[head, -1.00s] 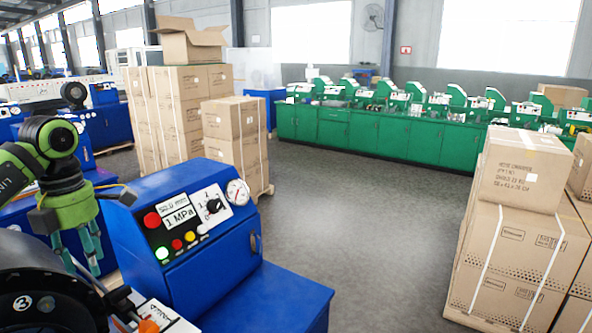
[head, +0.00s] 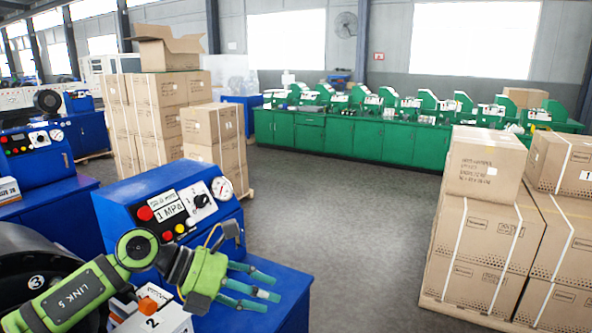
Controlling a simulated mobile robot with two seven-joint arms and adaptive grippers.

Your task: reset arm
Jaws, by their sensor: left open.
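My left arm comes in from the lower left of the head view. Its green gripper (head: 262,285) points right, with its teal fingers apart and nothing between them. It is in front of the blue crimper cabinet (head: 262,262) and hides part of its front and top. The cabinet's control panel (head: 185,208) carries a pressure gauge, a dial and coloured buttons. A black round crimper head (head: 35,275) marked 3 is at the lower left, partly behind the arm. My right gripper is out of view.
Stacked cardboard boxes (head: 485,235) stand at the right. More cartons (head: 160,120) are stacked behind the blue cabinet. A white box (head: 150,322) marked 2 is below my arm. Green workbenches (head: 350,140) line the back. Grey floor (head: 345,205) between them is open.

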